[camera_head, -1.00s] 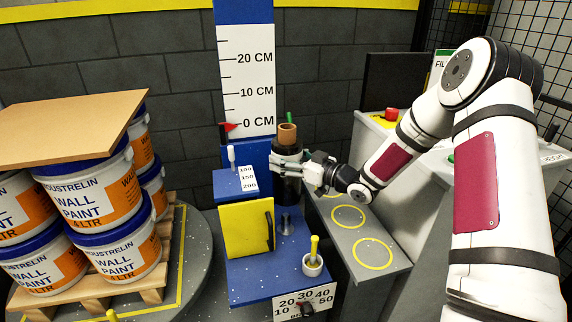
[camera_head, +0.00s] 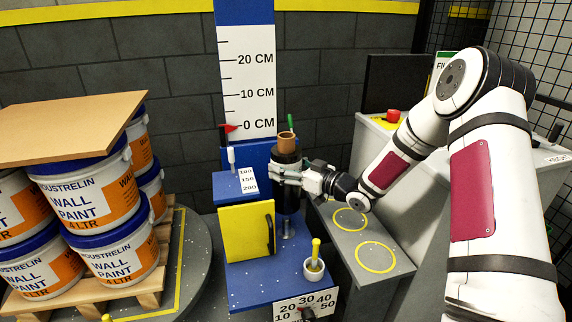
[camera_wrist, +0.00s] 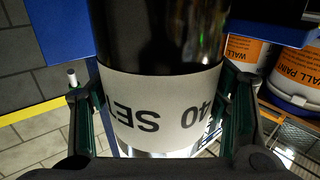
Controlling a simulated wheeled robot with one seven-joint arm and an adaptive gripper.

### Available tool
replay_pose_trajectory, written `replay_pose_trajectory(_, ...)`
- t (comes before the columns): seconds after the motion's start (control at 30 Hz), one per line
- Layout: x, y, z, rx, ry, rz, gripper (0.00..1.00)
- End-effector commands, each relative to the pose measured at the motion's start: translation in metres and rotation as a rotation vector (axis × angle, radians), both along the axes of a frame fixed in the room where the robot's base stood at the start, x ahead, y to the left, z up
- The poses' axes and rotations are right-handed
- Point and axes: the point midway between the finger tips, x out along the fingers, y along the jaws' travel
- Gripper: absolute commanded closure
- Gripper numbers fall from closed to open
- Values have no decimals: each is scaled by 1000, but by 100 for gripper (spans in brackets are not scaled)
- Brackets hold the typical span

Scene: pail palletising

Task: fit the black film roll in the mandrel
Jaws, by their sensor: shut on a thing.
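My gripper (camera_head: 290,174) is shut on the black film roll (camera_head: 287,198), which is upright with a brown core tube (camera_head: 287,142) showing at its top. In the wrist view the black film roll (camera_wrist: 165,35) fills the middle, with a pale printed label band between the two fingers of my gripper (camera_wrist: 165,105). The roll is over the blue carriage beside the yellow door. Below the roll a short metal post (camera_head: 286,228), which looks like the mandrel, stands on the blue base. I cannot tell whether the roll's lower end touches it.
A yellow door (camera_head: 248,232) with a dark handle is just left of the roll. Stacked paint pails (camera_head: 92,195) on a pallet (camera_head: 150,296) are at the left. A grey shelf (camera_head: 362,240) with yellow circles is at the right.

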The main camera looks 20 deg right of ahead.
Motion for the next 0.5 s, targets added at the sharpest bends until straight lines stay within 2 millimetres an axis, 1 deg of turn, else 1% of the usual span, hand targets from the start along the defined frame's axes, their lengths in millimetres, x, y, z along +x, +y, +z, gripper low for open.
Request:
replay_pose_trajectory(0.3,1,1,-24,1,-5,1,65)
replay_pose_trajectory(0.5,1,1,-31,2,-6,1,65)
